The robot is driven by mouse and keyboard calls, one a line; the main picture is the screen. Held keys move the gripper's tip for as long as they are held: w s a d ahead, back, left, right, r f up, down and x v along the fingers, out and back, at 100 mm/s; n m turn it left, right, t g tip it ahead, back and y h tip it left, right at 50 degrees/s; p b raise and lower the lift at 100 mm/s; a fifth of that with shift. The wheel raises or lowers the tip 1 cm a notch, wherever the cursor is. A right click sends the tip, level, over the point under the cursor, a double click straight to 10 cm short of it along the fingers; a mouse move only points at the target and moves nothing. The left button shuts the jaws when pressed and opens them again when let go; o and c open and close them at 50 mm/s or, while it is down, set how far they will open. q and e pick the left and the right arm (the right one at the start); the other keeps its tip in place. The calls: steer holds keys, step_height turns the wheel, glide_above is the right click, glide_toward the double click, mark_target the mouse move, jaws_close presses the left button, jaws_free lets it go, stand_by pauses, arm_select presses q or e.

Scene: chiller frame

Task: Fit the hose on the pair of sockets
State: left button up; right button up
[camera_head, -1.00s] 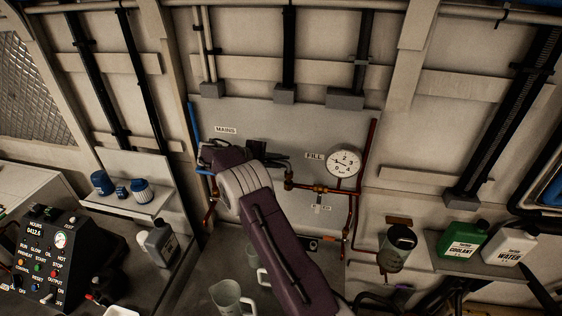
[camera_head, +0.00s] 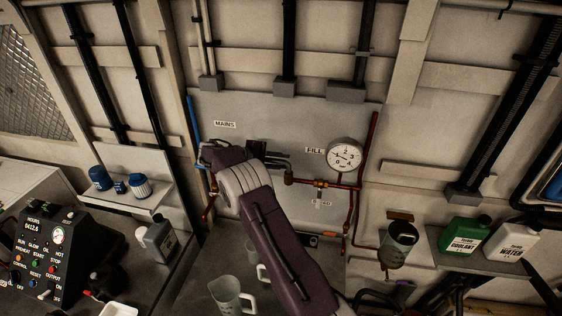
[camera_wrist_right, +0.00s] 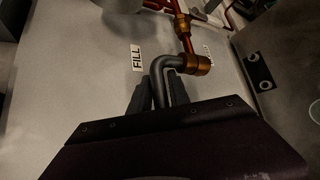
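The grey bent hose (camera_wrist_right: 168,68) shows in the right wrist view, rising from between my right gripper's fingers (camera_wrist_right: 166,98). The fingers appear closed around it. Its bent end meets the brass fill socket (camera_wrist_right: 198,65), beside the FILL label. In the head view, my right gripper (camera_head: 270,158) is at the wall panel between the MAINS and FILL labels, and the fill socket (camera_head: 289,179) is just right of it. The mains side, under the blue pipe (camera_head: 193,120), is largely hidden by my right wrist, so contact there cannot be told. My left gripper is out of view.
A pressure gauge (camera_head: 344,153) and copper pipes stand right of the gripper. A measuring jug (camera_head: 228,294) is below my right arm. A coolant bottle (camera_head: 465,236) and a water bottle (camera_head: 511,241) stand on the right shelf. A control box (camera_head: 50,250) is at left.

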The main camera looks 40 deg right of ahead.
mark_target(269, 161)
steer(key=shift+o, duration=0.9)
steer(key=shift+a+b, duration=0.25)
steer(key=shift+b, duration=0.05)
steer(key=b+v, duration=0.1)
steer(key=v, duration=0.2)
steer(key=shift+w+a+f+b, duration=0.1)
steer(key=shift+w+a+b, duration=0.1)
steer(key=shift+b, duration=0.2)
steer(key=v, duration=0.5)
steer(key=shift+a+r, duration=0.2)
steer(key=shift+r, duration=0.15)
steer(key=shift+s+d, duration=0.1)
steer(key=shift+d, duration=0.05)
steer(key=shift+d, duration=0.1)
